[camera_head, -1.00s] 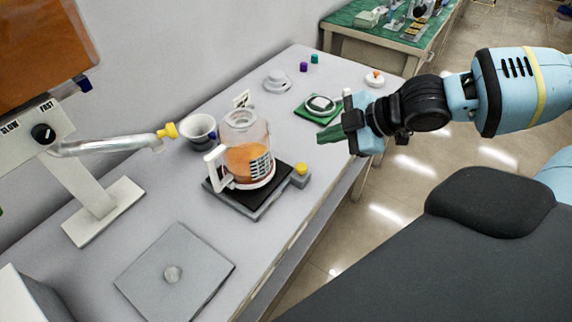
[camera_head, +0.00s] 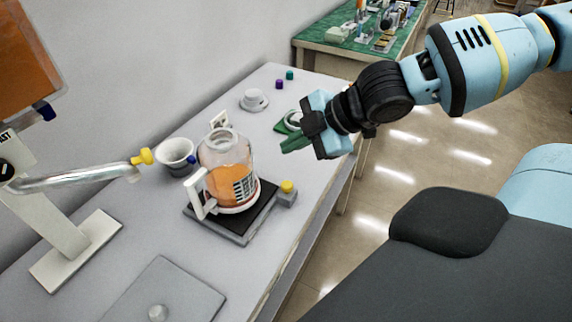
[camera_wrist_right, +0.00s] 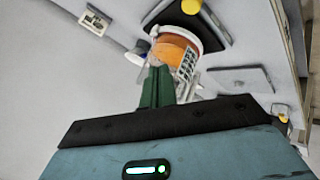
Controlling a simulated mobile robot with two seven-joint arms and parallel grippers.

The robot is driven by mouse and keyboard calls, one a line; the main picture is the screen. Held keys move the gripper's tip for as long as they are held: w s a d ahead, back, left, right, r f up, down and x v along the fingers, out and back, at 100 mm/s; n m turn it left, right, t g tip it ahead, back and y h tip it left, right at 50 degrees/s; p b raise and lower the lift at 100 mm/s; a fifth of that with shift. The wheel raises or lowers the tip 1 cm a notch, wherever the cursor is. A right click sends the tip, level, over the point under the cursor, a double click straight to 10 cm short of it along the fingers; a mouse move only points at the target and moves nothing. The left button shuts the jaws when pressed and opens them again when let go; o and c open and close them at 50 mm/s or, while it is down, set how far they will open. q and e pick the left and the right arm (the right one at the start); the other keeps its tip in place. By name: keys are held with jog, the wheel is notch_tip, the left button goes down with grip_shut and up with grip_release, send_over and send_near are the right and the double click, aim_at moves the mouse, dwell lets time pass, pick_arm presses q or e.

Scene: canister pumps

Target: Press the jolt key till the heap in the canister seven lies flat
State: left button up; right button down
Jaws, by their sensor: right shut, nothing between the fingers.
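A clear canister (camera_head: 229,178) with orange contents, a white handle and a striped label stands on a black-topped base plate (camera_head: 217,225). It also shows in the right wrist view (camera_wrist_right: 172,47). How level the orange heap lies is hard to tell. A yellow key (camera_head: 288,186) sits on a small grey block at the right corner of the base; it shows at the top of the right wrist view (camera_wrist_right: 190,6). My right gripper (camera_head: 285,147) is shut and empty, its green fingers above and beyond the key, apart from it. My left gripper is out of view.
A pipe with a yellow tip (camera_head: 143,157) reaches in from the left towards a white bowl (camera_head: 176,152). A small card (camera_head: 219,119) stands behind the canister. A grey plate (camera_head: 170,291) lies in front. A white lidded dish (camera_head: 254,100) stands farther back.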

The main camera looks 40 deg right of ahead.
aim_at(292, 185)
notch_tip(292, 185, down, 7)
jog(key=b, duration=0.5)
jog(key=shift+f+b, duration=0.1)
jog(key=shift+b, duration=0.3)
jog(key=shift+f, duration=0.2)
dwell(0.5)
dwell(0.6)
jog(key=shift+f+b, duration=0.25)
jog(key=shift+b, duration=0.1)
jog(key=shift+f, duration=0.25)
